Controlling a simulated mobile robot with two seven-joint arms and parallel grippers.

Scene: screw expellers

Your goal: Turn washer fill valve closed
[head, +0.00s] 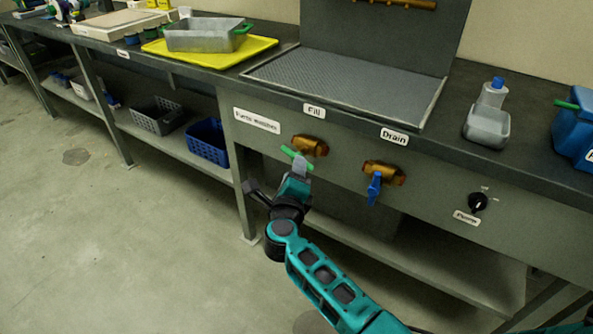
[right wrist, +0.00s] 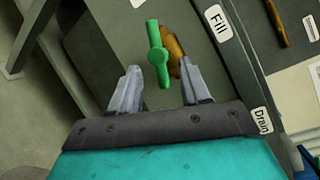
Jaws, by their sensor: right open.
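The fill valve has a green handle (head: 297,158) on a brass body (head: 310,145), under the "Fill" label (head: 314,111) on the washer's front panel. In the right wrist view the green handle (right wrist: 158,54) stands lengthwise, with the brass body (right wrist: 176,55) behind it. My right gripper (head: 300,168) is just in front of the handle. In the right wrist view my right gripper (right wrist: 159,82) is open, its two fingers apart on either side of the handle's lower end. I cannot tell whether either finger touches it. My left gripper is not in view.
The drain valve (head: 375,187) with a blue handle is to the right, and a black power knob (head: 478,202) is farther right. The washer's grate (head: 345,85) is above. A lower shelf (head: 430,262) lies below the panel. Open floor (head: 130,240) is on the left.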

